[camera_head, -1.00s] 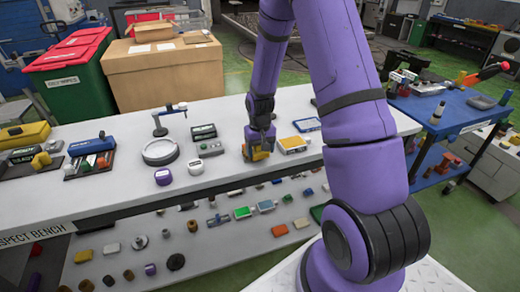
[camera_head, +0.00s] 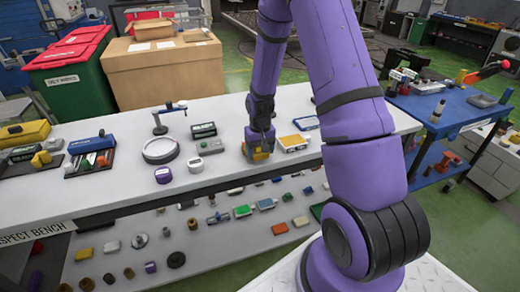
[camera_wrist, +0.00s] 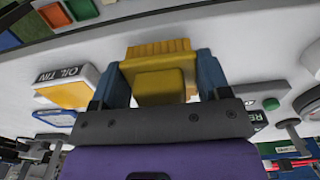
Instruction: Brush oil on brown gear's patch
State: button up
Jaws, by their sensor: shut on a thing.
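My gripper (camera_wrist: 162,82) is shut on a yellow block-like tool with a ribbed end (camera_wrist: 158,48), likely the brush. Its blue fingers are on either side of it. In the head view my gripper (camera_head: 259,142) is low over the white bench, with the yellow tool (camera_head: 258,155) under it; I cannot tell whether the tool touches the bench. The oil tin (camera_wrist: 62,88), white with a yellow-orange top, is beside the gripper, and to its right in the head view (camera_head: 292,143). I cannot make out the brown gear or its patch for sure.
A grey box with a green button (camera_head: 210,147) and a dark box (camera_head: 203,130) stand left of the gripper. A round ring stand (camera_head: 160,151) and a purple-white pot (camera_head: 163,175) are farther left. Several small parts lie on the lower shelf (camera_head: 215,250). A blue table (camera_head: 460,112) is at right.

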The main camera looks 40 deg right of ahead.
jog(key=shift+w+d, duration=0.15)
jog(key=shift+w, duration=0.3)
dwell(0.3)
jog(key=shift+s+f, duration=0.1)
jog(key=shift+s, duration=0.35)
dwell(0.3)
jog(key=shift+w, duration=0.45)
dwell(1.9)
jog(key=shift+s, duration=0.45)
dwell(1.9)
jog(key=shift+r, duration=3.55)
jog(key=shift+s, duration=0.1)
